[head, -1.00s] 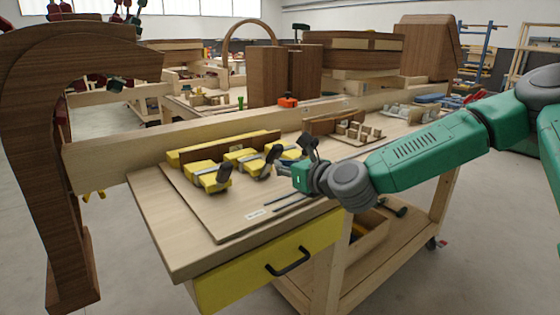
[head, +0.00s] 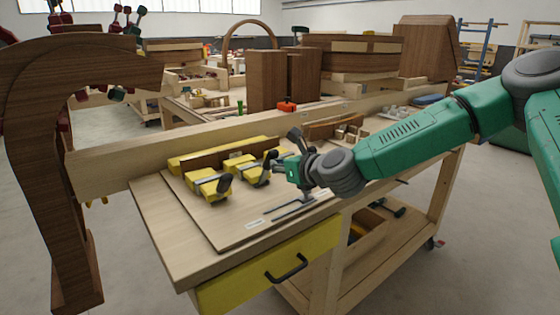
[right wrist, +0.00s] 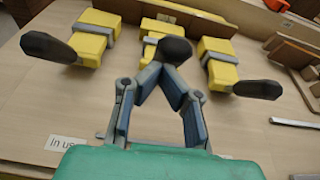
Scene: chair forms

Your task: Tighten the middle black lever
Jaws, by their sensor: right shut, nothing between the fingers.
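Three yellow clamps with black levers stand in a row on a wooden board. In the right wrist view, the middle clamp (right wrist: 160,28) has its black lever (right wrist: 174,49) with the rounded end facing me. My right gripper (right wrist: 157,74) is shut, its fingertips together at or just below that lever end; I cannot tell whether they touch. The left lever (right wrist: 48,47) points left and the right lever (right wrist: 258,89) points right. In the head view, my right gripper (head: 279,166) is beside the middle lever (head: 270,157) and largely hides the right clamp. My left gripper is out of view.
The board lies on a wooden workbench (head: 160,220) with a yellow drawer (head: 250,270). Dark metal strips (head: 290,210) and a label lie in front of the clamps. A curved wooden form (head: 40,150) stands at the left. The board's front left is clear.

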